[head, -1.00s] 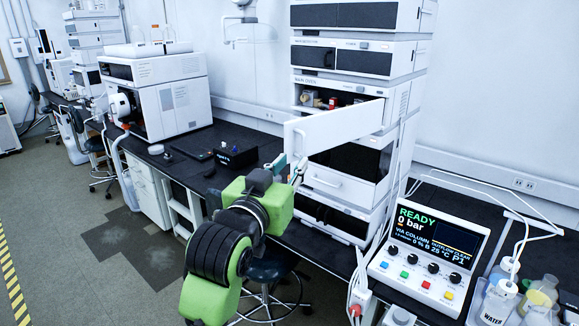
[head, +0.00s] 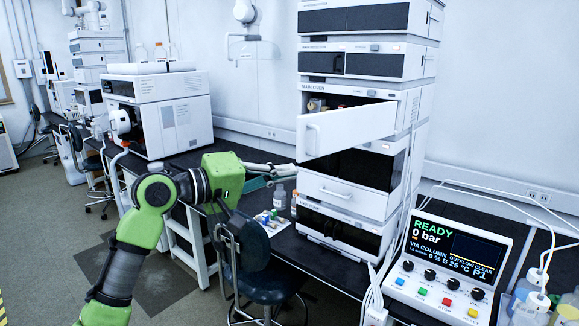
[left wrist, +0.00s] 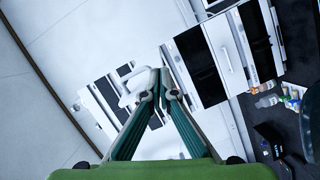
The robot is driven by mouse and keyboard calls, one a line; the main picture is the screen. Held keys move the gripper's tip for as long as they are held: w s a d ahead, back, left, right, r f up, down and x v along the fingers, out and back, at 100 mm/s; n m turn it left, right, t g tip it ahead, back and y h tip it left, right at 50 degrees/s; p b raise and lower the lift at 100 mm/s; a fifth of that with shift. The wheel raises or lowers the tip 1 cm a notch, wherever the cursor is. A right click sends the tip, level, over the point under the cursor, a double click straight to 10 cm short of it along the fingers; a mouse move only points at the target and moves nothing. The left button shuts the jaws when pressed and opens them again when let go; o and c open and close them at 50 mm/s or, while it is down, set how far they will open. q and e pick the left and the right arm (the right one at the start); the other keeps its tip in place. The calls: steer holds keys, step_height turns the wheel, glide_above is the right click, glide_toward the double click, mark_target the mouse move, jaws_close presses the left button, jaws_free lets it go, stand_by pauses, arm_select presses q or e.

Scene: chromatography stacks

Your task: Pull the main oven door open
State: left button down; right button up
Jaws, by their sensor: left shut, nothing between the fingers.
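The main oven door (head: 350,130) is a white panel standing ajar. It is swung out from its left side, with the oven label above the opening. Its pale handle (head: 314,140) is near the door's free left edge. My left gripper (head: 294,168) is just left of and below that edge, with its fingers pointing right and nothing held. In the left wrist view its green fingers (left wrist: 161,88) converge at the tips, beside a white looped handle (left wrist: 135,90). Whether they touch it I cannot tell. My right gripper is not in view.
A lower drawer unit (head: 342,190) with its own handle sits under the oven. Small bottles (head: 279,196) stand on the black bench left of the stack. A dark stool (head: 262,275) is in front of the bench. A control panel (head: 447,262) stands at the right.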

mark_target(300, 147)
arm_select(q)
steer(key=a+r+n+h+b, duration=0.2)
steer(key=a+r+n, duration=0.1)
steer(key=a, duration=0.2)
steer(key=shift+g, duration=0.4)
steer(key=p+x, duration=0.1)
steer(key=x, duration=0.2)
steer(key=p+x, duration=0.1)
steer(key=x, duration=0.2)
steer(key=r+p+x, duration=0.1)
steer(key=p+x, duration=0.1)
steer(key=x, duration=0.1)
steer(key=shift+d, duration=0.25)
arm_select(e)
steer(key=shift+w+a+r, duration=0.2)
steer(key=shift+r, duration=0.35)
